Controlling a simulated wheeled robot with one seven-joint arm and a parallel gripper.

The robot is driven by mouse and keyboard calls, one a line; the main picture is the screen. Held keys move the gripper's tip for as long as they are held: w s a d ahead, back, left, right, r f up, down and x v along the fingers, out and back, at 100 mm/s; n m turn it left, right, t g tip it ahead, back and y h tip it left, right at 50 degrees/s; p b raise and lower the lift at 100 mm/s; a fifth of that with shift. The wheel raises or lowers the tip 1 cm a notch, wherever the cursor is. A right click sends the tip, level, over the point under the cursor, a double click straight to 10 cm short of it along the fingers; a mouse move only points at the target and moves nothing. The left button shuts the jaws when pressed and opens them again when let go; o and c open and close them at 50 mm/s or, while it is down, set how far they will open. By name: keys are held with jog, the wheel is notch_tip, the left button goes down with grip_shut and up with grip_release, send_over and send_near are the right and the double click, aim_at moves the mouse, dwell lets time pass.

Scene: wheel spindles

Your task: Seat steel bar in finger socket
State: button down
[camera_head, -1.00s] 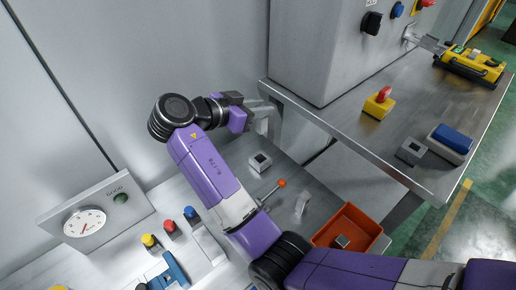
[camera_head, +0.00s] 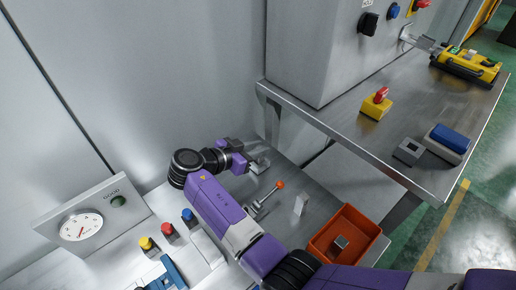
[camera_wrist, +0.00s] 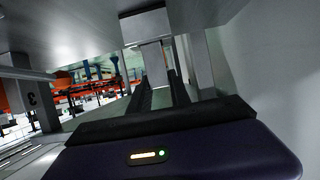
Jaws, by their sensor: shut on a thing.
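In the wrist view a pale grey steel bar (camera_wrist: 154,62) is between the two dark fingers of my gripper (camera_wrist: 158,88). Its far end meets the dark edge of a grey block (camera_wrist: 145,26), probably the finger socket. I cannot tell whether the bar is inside it or only in line with it. In the head view my gripper (camera_head: 257,162) is low over the lower bench, close to the back wall. It covers the spot of the small grey block with a dark square opening, which is mostly hidden.
A lever with an orange knob (camera_head: 280,184) and an upright pale piece (camera_head: 301,204) stand just right of my gripper. An orange bin (camera_head: 345,236) holds a small grey block. The higher steel table (camera_head: 440,125) overhangs at the right. Coloured buttons (camera_head: 168,232) are at the left.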

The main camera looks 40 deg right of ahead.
jog(key=shift+f, duration=0.15)
jog(key=c, duration=1.2)
grip_release()
jog(key=shift+r, duration=0.2)
jog(key=b+v, duration=0.1)
jog(key=v, duration=1.1)
